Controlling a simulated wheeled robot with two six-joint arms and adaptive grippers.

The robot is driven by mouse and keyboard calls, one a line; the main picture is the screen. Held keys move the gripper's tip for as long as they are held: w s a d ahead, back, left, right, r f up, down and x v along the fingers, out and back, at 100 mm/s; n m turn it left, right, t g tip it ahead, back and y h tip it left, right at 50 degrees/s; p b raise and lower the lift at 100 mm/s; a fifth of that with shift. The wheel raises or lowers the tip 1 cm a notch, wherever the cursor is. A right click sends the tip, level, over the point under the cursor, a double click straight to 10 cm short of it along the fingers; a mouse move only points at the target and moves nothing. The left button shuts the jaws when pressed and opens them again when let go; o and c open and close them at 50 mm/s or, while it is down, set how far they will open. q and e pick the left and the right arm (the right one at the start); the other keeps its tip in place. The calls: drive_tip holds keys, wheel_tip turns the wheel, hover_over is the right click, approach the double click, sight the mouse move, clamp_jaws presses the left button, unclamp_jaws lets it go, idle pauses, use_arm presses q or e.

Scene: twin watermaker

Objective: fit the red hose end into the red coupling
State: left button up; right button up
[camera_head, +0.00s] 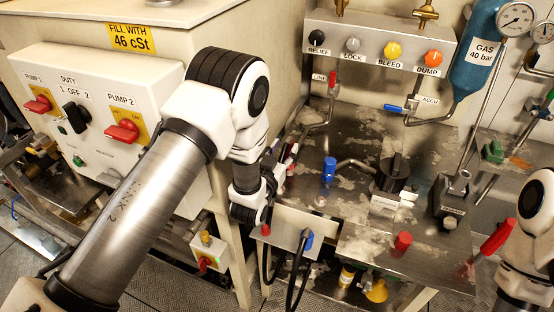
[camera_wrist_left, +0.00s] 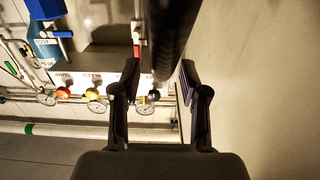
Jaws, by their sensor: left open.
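A panel with a red end (camera_head: 265,230) and a blue end (camera_head: 308,238), black hoses hanging below, is at the front of the bench. Which part is the red hose end is not certain. A red upright cylinder (camera_head: 403,243), perhaps the red coupling, stands on the bench top. My left gripper (camera_head: 285,164) is above and behind the panel, partly hidden by my arm. In the left wrist view my left gripper (camera_wrist_left: 158,82) is open. A dark blurred cylinder (camera_wrist_left: 172,40) shows beyond and between its fingers; I cannot tell what it is.
A blue upright cylinder (camera_head: 329,170) and a black-topped fitting (camera_head: 392,174) stand on the bench. A valve box (camera_head: 378,50) and a blue gas bottle (camera_head: 478,50) are behind. A pump control box (camera_head: 95,115) is left. A red handle (camera_head: 497,241) is near my right arm.

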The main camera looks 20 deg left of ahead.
use_arm(q)
drive_tip(key=s, duration=0.7)
drive_tip(key=shift+a, duration=0.1)
